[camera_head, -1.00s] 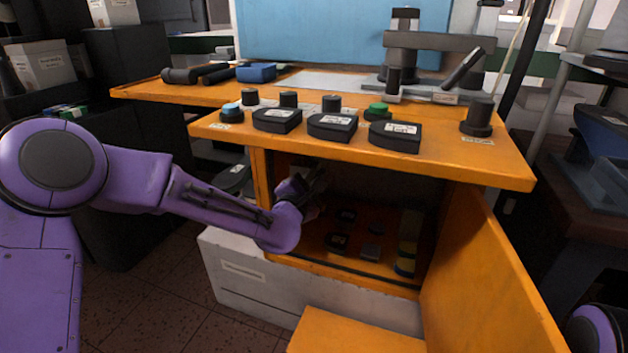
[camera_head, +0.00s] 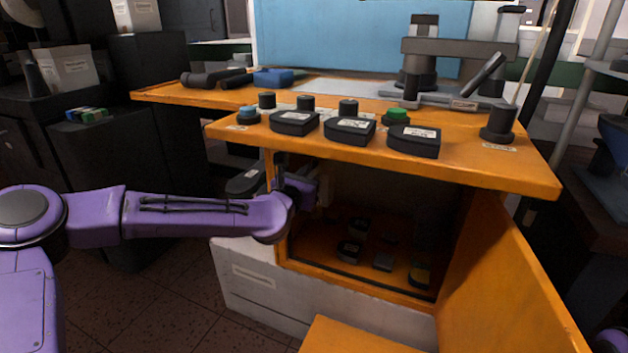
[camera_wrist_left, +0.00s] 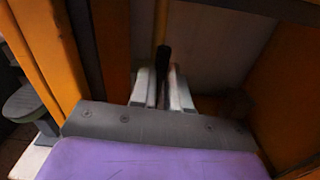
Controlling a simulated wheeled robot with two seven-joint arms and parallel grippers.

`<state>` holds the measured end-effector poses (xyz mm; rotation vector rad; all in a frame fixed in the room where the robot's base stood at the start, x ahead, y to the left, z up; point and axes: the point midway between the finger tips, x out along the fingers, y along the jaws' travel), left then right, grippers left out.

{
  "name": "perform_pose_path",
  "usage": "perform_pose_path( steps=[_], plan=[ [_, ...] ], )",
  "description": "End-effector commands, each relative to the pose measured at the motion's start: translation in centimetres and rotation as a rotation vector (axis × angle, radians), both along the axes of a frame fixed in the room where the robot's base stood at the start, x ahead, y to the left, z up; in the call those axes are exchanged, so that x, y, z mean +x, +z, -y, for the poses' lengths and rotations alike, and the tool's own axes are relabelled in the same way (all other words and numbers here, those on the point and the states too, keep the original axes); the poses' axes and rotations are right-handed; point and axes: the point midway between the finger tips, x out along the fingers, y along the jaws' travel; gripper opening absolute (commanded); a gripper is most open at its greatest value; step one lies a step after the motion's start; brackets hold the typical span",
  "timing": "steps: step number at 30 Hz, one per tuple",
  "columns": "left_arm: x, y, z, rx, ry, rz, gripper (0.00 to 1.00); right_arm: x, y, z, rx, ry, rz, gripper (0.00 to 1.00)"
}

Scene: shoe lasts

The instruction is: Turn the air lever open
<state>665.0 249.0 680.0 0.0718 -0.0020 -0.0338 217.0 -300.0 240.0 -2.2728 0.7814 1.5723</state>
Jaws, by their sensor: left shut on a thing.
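The air lever shows in the left wrist view as a dark handle (camera_wrist_left: 163,58) below a thin yellow bar or pipe (camera_wrist_left: 161,18). My left gripper (camera_wrist_left: 163,88) has its pale fingers closed around the lower end of this dark handle. In the head view my left gripper (camera_head: 324,190) reaches into the upper left of the open orange cabinet (camera_head: 362,276), under the bench top. The lever cannot be made out in the head view. My right gripper is out of view.
The orange bench top (camera_head: 480,160) hangs over the cabinet opening and carries several black blocks and a green button (camera_head: 397,116). The open cabinet door (camera_head: 500,275) stands at the right. Small dark parts (camera_head: 384,261) lie on the cabinet floor.

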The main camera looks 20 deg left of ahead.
Motion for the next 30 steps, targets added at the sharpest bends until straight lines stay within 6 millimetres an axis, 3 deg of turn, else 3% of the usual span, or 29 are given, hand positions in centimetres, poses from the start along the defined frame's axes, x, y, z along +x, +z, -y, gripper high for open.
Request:
perform_pose_path(
  steps=[22,23,24,25,30],
  plan=[
    [0.01,-0.18,-0.54,-0.09,0.001,-0.007,0.0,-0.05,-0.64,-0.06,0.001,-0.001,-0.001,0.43],
    [0.01,-0.18,-0.54,-0.09,0.001,-0.007,0.22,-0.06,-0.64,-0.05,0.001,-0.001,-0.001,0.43],
    [0.01,-0.17,-0.54,-0.09,0.001,-0.007,0.35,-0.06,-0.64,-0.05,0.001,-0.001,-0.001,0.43],
    [0.01,-0.16,-0.53,-0.09,0.001,-0.007,0.42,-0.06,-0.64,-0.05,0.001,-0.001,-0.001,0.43],
    [0.04,-0.1,-0.47,-0.088,0.0,-0.005,0.42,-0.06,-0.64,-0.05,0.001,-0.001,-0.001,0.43]
  ],
)
